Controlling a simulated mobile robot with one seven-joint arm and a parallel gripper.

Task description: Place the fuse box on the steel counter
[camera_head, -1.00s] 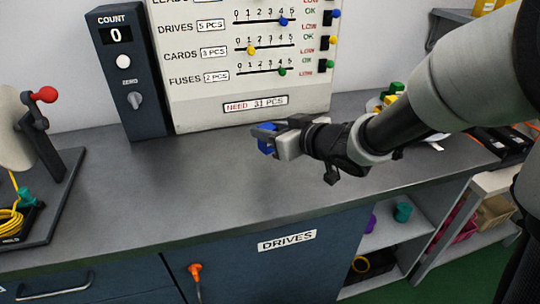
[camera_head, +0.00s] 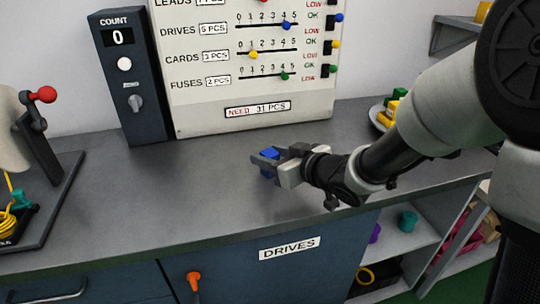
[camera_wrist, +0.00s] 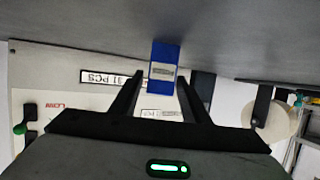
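The fuse box (camera_head: 268,155) is a small blue box with a pale label too small to read. My gripper (camera_head: 277,163) is shut on it over the middle of the steel counter (camera_head: 200,180). In the wrist view the blue box (camera_wrist: 165,54) sits between the tips of my two fingers (camera_wrist: 162,85), with the grey counter (camera_wrist: 240,30) close by. I cannot tell whether the box touches the counter.
A white count board (camera_head: 245,80) and a dark counter unit (camera_head: 130,80) stand at the back. A stand with a red-knobbed lever (camera_head: 42,95) is at left. A tray of yellow and green pieces (camera_head: 378,120) is at right. Counter around the gripper is clear.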

